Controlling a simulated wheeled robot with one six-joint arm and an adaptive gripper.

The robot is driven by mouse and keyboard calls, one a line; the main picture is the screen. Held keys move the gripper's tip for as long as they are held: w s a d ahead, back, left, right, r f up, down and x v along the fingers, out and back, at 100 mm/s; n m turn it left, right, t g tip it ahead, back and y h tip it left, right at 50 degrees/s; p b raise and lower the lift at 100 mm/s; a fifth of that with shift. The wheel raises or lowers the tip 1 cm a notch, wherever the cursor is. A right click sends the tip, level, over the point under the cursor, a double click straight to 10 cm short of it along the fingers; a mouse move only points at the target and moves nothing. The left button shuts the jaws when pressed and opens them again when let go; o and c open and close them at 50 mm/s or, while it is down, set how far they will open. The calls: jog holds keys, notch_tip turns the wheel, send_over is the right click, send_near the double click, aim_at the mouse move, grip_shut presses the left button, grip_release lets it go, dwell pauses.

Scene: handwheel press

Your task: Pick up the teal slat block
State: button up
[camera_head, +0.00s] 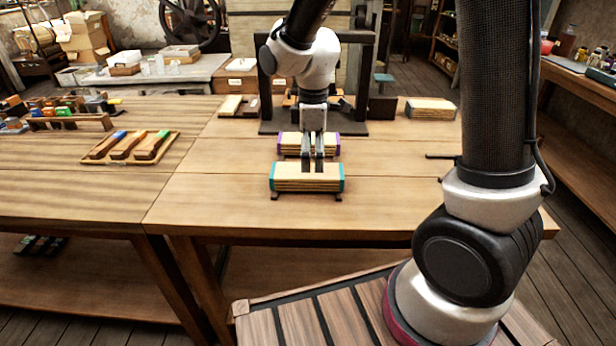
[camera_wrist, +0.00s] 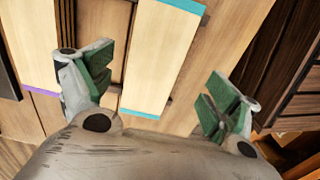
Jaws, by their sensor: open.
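The teal slat block (camera_head: 307,178), pale wood with teal end bands, lies across dark feet near the table's front edge. In the wrist view its pale top and teal ends show between my fingers, nearer the left finger (camera_wrist: 165,55). My gripper (camera_head: 313,168) points down, its fingertips overlapping the block's rear top edge in the head view. In the wrist view my gripper (camera_wrist: 160,92) is open, with green finger pads apart and nothing held. How high the fingertips are above the block, I cannot tell.
A purple-ended slat block (camera_head: 290,144) lies just behind the teal one; it also shows at left in the wrist view (camera_wrist: 30,50). A dark press frame (camera_head: 368,80) stands behind. A tray of coloured-tip pieces (camera_head: 130,146) lies left.

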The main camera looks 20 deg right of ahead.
aim_at(313, 170)
jog(key=f, duration=0.5)
jog(key=shift+w+d+f, duration=0.15)
jog(key=shift+w+f, duration=0.05)
jog(key=shift+w, duration=0.1)
jog(key=c, duration=1.3)
